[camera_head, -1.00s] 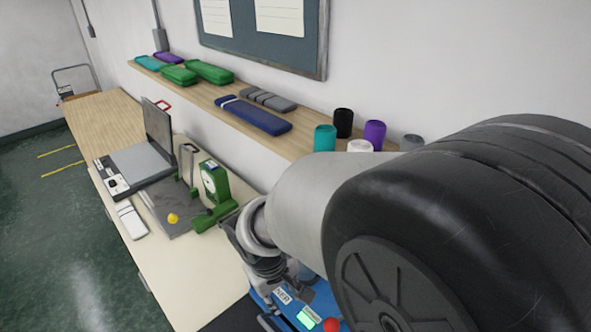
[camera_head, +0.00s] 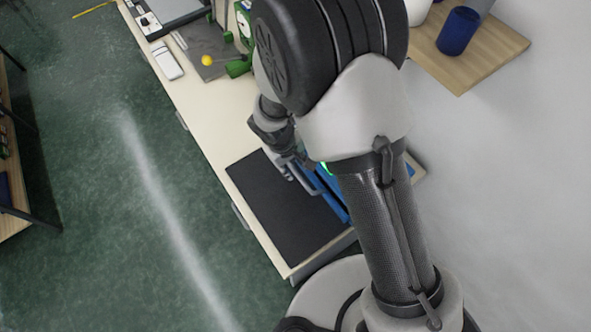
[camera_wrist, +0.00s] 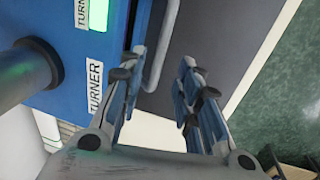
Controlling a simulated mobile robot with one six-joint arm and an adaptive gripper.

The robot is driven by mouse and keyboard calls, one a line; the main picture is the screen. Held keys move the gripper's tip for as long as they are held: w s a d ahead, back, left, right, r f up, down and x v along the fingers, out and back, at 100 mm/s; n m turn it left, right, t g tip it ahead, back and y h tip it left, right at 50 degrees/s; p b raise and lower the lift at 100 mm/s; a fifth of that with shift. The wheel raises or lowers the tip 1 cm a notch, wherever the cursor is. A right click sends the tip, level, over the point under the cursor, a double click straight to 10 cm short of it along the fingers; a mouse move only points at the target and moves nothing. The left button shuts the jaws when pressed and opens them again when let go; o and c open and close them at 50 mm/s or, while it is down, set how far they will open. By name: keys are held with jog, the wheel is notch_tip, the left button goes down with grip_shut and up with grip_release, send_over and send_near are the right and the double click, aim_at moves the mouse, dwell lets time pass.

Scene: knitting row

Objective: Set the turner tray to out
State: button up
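The blue turner machine (camera_wrist: 55,75) fills the left of the wrist view, with a "TURNER" label and a lit green panel. A grey bar handle (camera_wrist: 161,55) runs along its front side; I cannot tell for sure that it belongs to the tray. My gripper (camera_wrist: 165,58) is open, with its two fingers on either side of the bar's lower end. I cannot tell whether they touch it. The tray itself is not clearly visible. In the head view, my arm hides most of the blue machine (camera_head: 337,200).
A dark mat (camera_head: 285,205) lies on the cream table (camera_head: 205,115) in front of the machine. A green device (camera_head: 240,67) and a yellow knob (camera_head: 207,60) stand farther along. A wooden shelf (camera_head: 475,60) with a blue cup is at upper right. Green floor is open at left.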

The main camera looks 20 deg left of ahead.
aim_at(296, 173)
jog(key=f, duration=0.5)
jog(key=shift+w+d+b, duration=0.3)
jog(key=shift+w+b, duration=0.05)
jog(key=shift+b, duration=0.05)
jog(key=shift+c, duration=0.5)
grip_shut()
